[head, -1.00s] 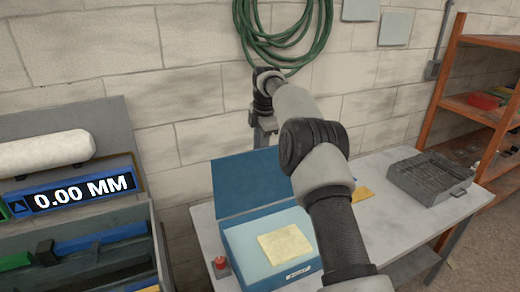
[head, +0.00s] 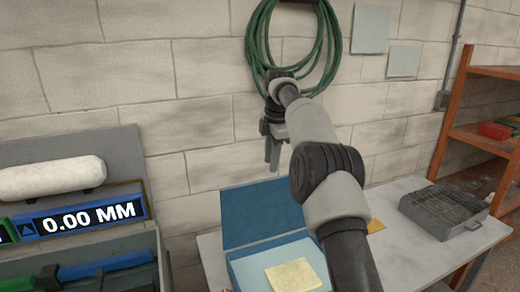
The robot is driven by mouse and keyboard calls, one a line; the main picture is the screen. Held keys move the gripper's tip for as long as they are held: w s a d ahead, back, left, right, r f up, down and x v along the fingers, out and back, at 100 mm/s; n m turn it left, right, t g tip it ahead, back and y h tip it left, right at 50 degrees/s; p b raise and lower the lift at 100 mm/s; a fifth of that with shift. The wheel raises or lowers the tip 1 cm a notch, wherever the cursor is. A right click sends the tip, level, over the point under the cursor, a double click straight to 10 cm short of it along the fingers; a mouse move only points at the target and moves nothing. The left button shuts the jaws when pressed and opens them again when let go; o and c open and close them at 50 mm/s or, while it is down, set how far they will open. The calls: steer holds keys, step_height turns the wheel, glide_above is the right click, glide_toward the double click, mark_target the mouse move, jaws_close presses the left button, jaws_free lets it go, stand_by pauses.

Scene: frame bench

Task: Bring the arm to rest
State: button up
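My arm reaches up from the lower right of the head view, bent at a dark joint, with its end near the wall. My gripper (head: 272,152) points down above the raised lid of the blue box (head: 262,212). Its fingers look close together and nothing shows between them, but it is too small to tell whether they are apart. The open blue box stands on the light table (head: 408,262), with a yellow sheet (head: 293,274) in it.
A green hose (head: 258,50) hangs on the wall just behind my gripper. A grey metal case (head: 444,210) sits on the table at right, by an orange shelf (head: 470,100). A bench with a white roll (head: 50,178) and a display (head: 90,217) stands at left.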

steer(key=s+r+m+t, duration=0.1)
steer(key=s+r+m, duration=0.4)
steer(key=s+r, duration=0.6)
steer(key=s+d+r+m, duration=0.1)
steer(key=s+r+m, duration=0.15)
steer(key=s, duration=0.35)
steer(key=s+d+r+m, duration=0.1)
steer(key=s+m, duration=0.2)
steer(key=s, duration=0.2)
steer(key=s+d+f+m+t, duration=0.1)
steer(key=s+f+m, duration=0.4)
steer(key=s, duration=0.7)
steer(key=s+d+f+m+t, duration=0.1)
steer(key=s+f+m, duration=0.4)
steer(key=s, duration=0.6)
steer(key=shift+s+d+f+h, duration=0.3)
steer(key=shift+s+d, duration=0.05)
steer(key=shift+s, duration=0.05)
steer(key=shift+m, duration=0.25)
